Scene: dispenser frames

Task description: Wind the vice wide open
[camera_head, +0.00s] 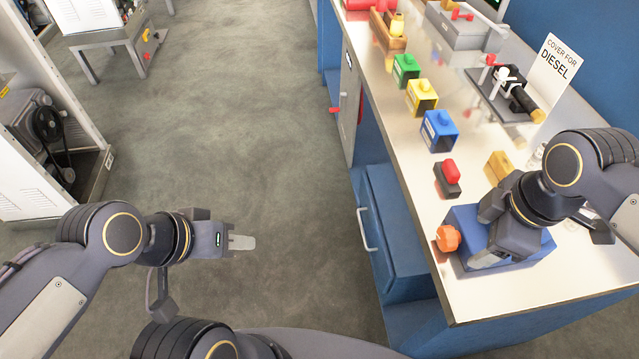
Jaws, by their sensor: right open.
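The blue vice (461,217) sits near the front edge of the white bench at the lower right. Its orange knob (448,238) faces the aisle, at the vice's left end. My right gripper (486,262) is over the vice, pointing down, just right of the knob and apart from it. The gripper and wrist hide much of the vice, so I cannot tell how far its jaws are apart. My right gripper is open. My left gripper (243,242) hangs over the floor, left of the bench, with nothing seen in it; its finger gap does not show clearly.
On the white bench (478,176) stand a red-topped dark block (448,178), a small wooden block (498,166), and blue (440,131), yellow (422,97) and green (406,69) blocks. A "COVER FOR DIESEL" sign (557,72) stands behind.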

